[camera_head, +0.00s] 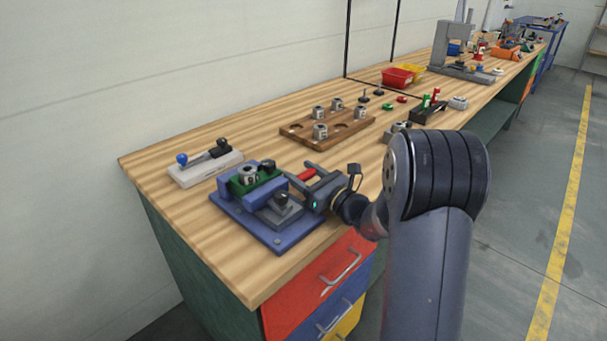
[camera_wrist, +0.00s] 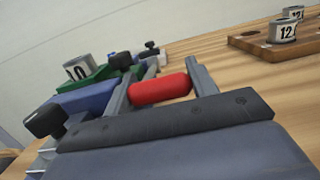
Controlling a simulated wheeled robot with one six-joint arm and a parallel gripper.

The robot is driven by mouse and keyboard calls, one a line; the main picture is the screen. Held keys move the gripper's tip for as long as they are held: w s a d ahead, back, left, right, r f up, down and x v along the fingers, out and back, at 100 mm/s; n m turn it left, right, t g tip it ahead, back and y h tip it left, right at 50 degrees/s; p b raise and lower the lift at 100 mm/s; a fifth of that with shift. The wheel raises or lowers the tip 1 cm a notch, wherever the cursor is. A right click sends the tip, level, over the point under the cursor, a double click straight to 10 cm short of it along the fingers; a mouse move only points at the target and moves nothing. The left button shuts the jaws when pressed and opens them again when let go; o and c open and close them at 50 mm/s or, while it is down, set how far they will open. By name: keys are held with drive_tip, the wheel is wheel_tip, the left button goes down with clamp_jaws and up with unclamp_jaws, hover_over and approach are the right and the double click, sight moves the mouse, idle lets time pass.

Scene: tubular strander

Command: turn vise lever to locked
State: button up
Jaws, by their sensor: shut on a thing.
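The vise (camera_head: 233,210) stands near the front edge of the bench, with a blue base and a green part holding a metal cylinder (camera_head: 248,175). The cylinder also shows in the wrist view (camera_wrist: 77,69), with a "10" marking. The red lever grip (camera_wrist: 160,89) lies between my two fingers; it also shows in the head view (camera_head: 306,174). My gripper (camera_head: 300,173) is shut on this red grip at the right side of the vise. The lever's joint to the vise is hidden, so its exact angle is hard to tell.
A white block with a blue-knobbed lever (camera_head: 205,168) sits left of the vise. A wooden tray (camera_head: 345,133) with several metal cylinders lies behind it. Red and yellow bins (camera_head: 397,77) stand further back. Drawers with handles (camera_head: 340,270) are below the bench edge.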

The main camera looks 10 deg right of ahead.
drive_tip(key=shift+f, duration=0.1)
drive_tip(key=o, duration=1.4)
